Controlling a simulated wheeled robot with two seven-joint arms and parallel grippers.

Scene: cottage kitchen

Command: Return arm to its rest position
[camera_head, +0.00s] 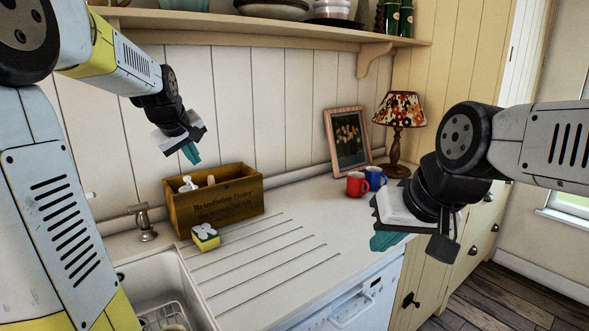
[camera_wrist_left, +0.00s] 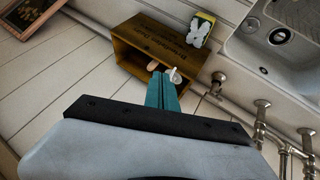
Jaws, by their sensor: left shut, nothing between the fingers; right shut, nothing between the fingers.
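My left gripper (camera_head: 191,153) hangs in the air in front of the wall, above the wooden box, with its teal fingers shut and empty. The left wrist view shows its shut teal fingertips (camera_wrist_left: 162,92) in front of the box opening. My right gripper (camera_head: 386,241) is at the right, over the counter's front edge, with its teal fingers shut and nothing held. The wooden box (camera_head: 225,201) stands on the counter with white items inside; it also shows in the left wrist view (camera_wrist_left: 150,40).
A yellow sponge (camera_head: 205,237) lies before the box, beside the sink (camera_head: 168,270) and tap (camera_head: 144,222). A red mug (camera_head: 357,184), blue mug (camera_head: 375,178), picture frame (camera_head: 347,139) and lamp (camera_head: 399,110) stand at the back right. A shelf (camera_head: 270,27) runs overhead. The mid-counter is clear.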

